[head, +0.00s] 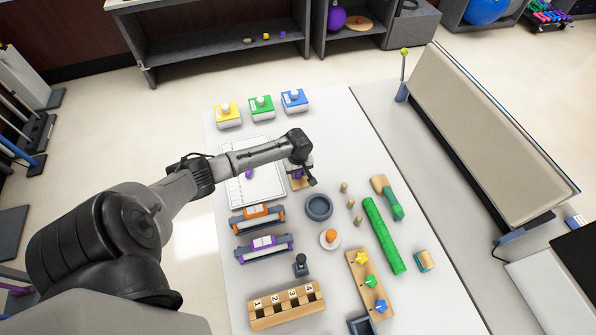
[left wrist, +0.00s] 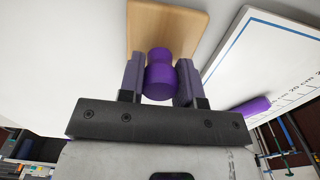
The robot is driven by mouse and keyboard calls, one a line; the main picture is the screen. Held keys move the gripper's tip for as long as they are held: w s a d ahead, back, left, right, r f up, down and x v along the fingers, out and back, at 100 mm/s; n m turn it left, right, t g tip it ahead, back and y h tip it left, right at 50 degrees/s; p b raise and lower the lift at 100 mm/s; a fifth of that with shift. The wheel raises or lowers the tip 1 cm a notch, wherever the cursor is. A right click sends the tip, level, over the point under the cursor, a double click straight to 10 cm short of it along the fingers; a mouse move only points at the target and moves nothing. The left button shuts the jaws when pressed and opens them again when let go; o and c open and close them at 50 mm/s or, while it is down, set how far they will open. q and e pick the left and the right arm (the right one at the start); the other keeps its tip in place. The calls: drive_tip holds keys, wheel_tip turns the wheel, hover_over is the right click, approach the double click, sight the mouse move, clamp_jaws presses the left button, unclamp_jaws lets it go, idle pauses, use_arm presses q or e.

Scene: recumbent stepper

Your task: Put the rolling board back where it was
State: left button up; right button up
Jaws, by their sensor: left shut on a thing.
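A small wooden board with a purple knob, which I take to be the rolling board (left wrist: 168,25), is in front of my left gripper (left wrist: 160,82) in the left wrist view. The two fingers are shut on its purple knob (left wrist: 159,80). In the head view my left gripper (head: 302,176) is beside the right edge of a white measuring sheet (head: 266,190), and part of the wooden board (head: 297,184) shows under it. I cannot tell whether the board touches the table. A purple piece (head: 249,173) lies on the sheet. My right gripper is not in view.
Yellow (head: 227,114), green and blue blocks stand behind the sheet. A dark ring dish (head: 319,207), small wooden pegs, a green roll (head: 384,235) and orange and purple bar devices lie nearby. White table (head: 335,125) is clear behind the gripper.

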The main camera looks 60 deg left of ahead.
use_arm(q)
drive_tip(key=o, duration=0.8)
drive_tip(key=shift+f, duration=0.1)
drive_tip(key=shift+o, duration=0.2)
wheel_tip(320, 180, up, 11)
drive_tip(key=shift+f+p, duration=0.15)
drive_tip(key=shift+p, duration=1)
drive_tip(key=shift+r, duration=0.85)
